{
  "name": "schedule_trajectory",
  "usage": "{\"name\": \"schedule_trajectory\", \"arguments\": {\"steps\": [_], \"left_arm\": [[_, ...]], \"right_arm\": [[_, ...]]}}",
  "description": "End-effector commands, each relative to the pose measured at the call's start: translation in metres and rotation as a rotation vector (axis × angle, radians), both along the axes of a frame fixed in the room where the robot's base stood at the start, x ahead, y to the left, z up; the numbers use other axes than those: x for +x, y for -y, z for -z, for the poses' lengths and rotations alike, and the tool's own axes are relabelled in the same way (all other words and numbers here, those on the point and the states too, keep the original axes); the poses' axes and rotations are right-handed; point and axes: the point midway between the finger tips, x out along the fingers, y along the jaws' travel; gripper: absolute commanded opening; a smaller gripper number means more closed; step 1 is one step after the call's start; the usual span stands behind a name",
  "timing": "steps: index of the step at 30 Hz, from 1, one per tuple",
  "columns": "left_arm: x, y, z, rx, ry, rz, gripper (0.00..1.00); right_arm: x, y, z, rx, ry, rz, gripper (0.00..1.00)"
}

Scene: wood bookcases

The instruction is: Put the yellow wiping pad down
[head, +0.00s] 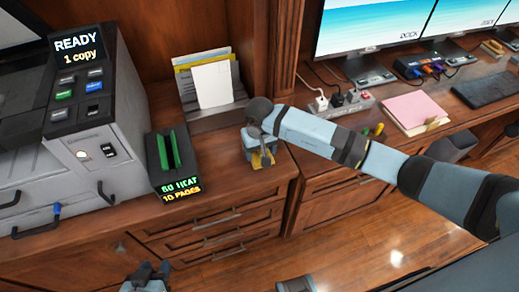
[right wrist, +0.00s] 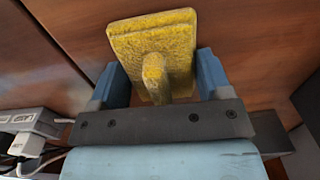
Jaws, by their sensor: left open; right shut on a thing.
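The yellow wiping pad (head: 263,161) is mostly hidden under my right gripper (head: 257,157) in the head view, low over the wooden counter right of the paper holder. In the right wrist view the pad (right wrist: 160,34) is a rough yellow block with a stubby handle (right wrist: 154,75). The handle sits between the fingers of my right gripper (right wrist: 158,80), which is shut on it. I cannot tell whether the pad touches the wood. My left gripper (head: 148,275) is open and empty at the bottom edge of the head view, in front of the drawers.
A printer (head: 80,120) and a black binding machine (head: 170,165) with a green slot stand left on the counter (head: 225,180). A holder with papers (head: 213,112) stands behind. To the right are a power strip (head: 340,105), a pink notepad (head: 415,110) and monitors (head: 370,25).

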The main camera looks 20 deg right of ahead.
Motion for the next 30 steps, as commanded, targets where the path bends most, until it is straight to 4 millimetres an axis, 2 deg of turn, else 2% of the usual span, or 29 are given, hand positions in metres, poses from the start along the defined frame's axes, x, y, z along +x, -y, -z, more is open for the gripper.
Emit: {"name": "schedule_trajectory", "arguments": {"steps": [1, 4, 12, 16, 20, 30], "left_arm": [[0.0, 0.0, 0.002, 0.002, 0.001, 0.002, 0.43], [0.0, -0.001, 0.0, 0.005, 0.002, 0.004, 0.43], [0.0, -0.004, -0.001, 0.014, 0.004, 0.01, 0.43], [-0.001, -0.005, -0.004, 0.013, 0.002, 0.011, 0.43], [-0.001, -0.004, -0.001, 0.012, 0.0, 0.008, 0.43], [-0.001, 0.0, 0.001, -0.002, -0.004, -0.003, 0.43]], "right_arm": [[0.0, 0.0, 0.002, 0.0, 0.001, 0.0, 0.74], [0.0, 0.0, 0.001, 0.0, 0.0, 0.0, 0.97], [0.0, 0.0, 0.0, 0.0, 0.0, 0.0, 0.97], [0.0, 0.0, -0.007, 0.0, 0.001, 0.0, 0.97], [0.001, 0.001, -0.029, -0.001, 0.005, -0.002, 0.97], [0.001, 0.0, -0.099, -0.002, 0.004, -0.001, 0.97]]}}
